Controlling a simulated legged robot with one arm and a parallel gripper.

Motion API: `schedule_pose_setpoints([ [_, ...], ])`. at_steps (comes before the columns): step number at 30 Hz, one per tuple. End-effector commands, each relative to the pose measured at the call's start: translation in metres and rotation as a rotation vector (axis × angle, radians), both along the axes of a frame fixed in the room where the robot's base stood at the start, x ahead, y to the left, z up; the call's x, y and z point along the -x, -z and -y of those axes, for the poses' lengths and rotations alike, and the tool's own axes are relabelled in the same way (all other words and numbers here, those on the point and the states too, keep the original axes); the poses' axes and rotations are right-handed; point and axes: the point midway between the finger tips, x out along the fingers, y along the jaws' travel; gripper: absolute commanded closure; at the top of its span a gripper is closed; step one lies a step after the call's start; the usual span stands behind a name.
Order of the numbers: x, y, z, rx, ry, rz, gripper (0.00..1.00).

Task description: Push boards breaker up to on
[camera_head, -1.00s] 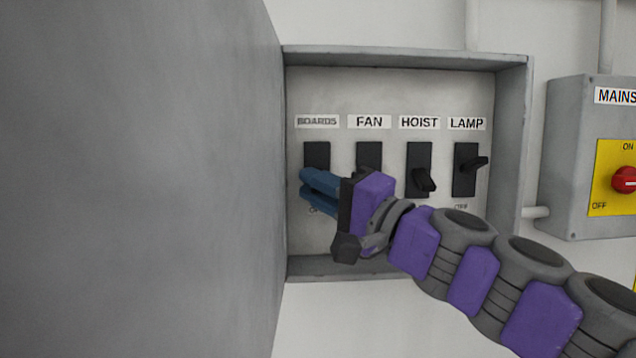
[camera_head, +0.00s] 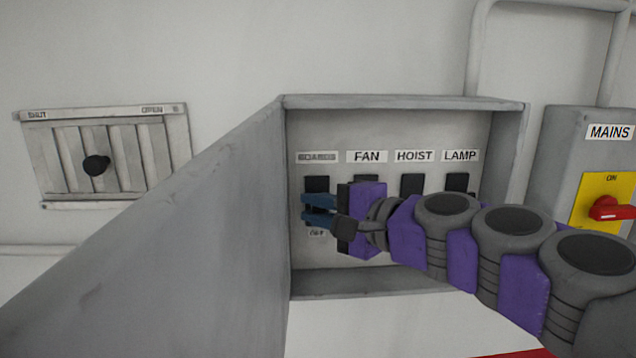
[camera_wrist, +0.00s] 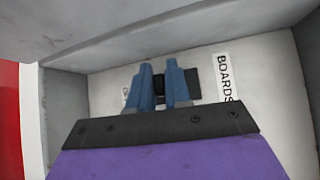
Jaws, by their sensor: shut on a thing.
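The boards breaker (camera_head: 317,184) is a dark switch at the left of the row in the grey box, under a worn BOARDS label (camera_head: 317,157). An OFF mark shows below it. My gripper (camera_head: 306,207) is at the lower part of this breaker, with its blue fingers one above the other and shut on its lever. The fingers hide the lever in the head view. In the wrist view, my gripper (camera_wrist: 160,75) is in front of the breaker (camera_wrist: 192,83), whose dark plate shows beside the finger nearer the BOARDS label (camera_wrist: 225,77).
FAN, HOIST (camera_head: 412,184) and LAMP (camera_head: 457,182) breakers stand to the right, partly behind my arm. The open box door (camera_head: 190,230) stands close on the left. A MAINS box (camera_head: 590,165) with a red switch is at right. A slatted vent (camera_head: 125,155) is at far left.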

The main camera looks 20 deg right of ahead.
Motion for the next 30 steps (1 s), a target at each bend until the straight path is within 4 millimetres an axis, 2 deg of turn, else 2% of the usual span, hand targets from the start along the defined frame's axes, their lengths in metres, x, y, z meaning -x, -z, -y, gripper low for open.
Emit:
schedule_pose_setpoints([
  [1, -0.0014, -0.0049, 0.0014, -0.003, 0.004, -0.030, 1.00],
  [15, -0.0033, -0.0091, 0.0008, -0.046, 0.001, -0.237, 1.00],
  [30, -0.0038, -0.0098, 0.0006, -0.052, 0.000, -0.267, 1.00],
])
